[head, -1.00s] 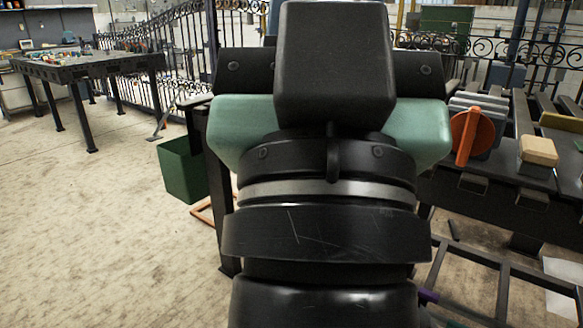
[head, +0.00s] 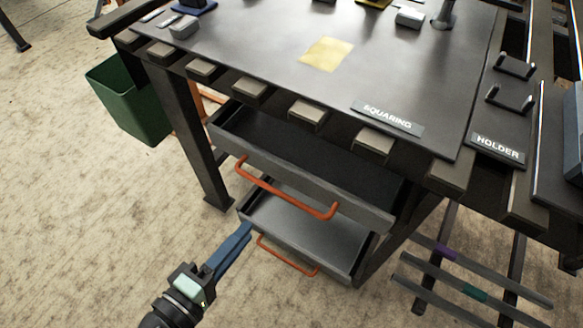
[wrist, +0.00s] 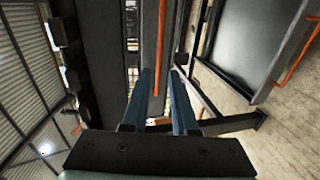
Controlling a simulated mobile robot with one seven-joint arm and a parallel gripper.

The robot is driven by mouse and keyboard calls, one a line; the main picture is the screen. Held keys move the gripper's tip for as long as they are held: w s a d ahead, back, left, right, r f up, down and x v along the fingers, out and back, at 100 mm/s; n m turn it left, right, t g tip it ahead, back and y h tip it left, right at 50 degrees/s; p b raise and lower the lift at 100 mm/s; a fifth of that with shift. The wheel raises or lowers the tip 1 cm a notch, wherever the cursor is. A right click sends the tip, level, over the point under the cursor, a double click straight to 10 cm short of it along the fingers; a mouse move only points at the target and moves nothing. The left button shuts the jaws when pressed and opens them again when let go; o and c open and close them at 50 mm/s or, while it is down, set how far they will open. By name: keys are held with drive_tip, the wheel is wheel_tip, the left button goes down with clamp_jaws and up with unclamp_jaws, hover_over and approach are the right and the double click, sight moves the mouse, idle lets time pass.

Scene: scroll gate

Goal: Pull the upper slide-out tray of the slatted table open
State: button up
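The upper slide-out tray (head: 345,191) is a dark tray under the slatted table (head: 265,58), with part of its inside showing beyond the table edge. Its orange bar handle (head: 285,192) runs along the front. My gripper (head: 249,231) reaches in from the lower left, its blue fingers apart from the handle in the head view. In the wrist view my gripper (wrist: 162,75) is open, with a gap between its fingers. An orange bar (wrist: 162,45), seemingly the upper handle, lines up with that gap; the distance to it is unclear.
A lower tray (head: 300,233) with its own orange handle (head: 287,258) is also partly out below. A table leg (head: 190,140) and green bin (head: 130,100) stand left. A rack with bars (head: 470,280) is at right. Floor in front is clear.

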sight(281, 193)
drive_tip(key=b+x, duration=0.3)
drive_tip(key=x, duration=0.9)
drive_tip(key=shift+w+d+f, duration=0.1)
drive_tip(key=shift+w+d, duration=0.05)
drive_tip(key=shift+d, duration=0.15)
clamp_jaws()
idle(0.9)
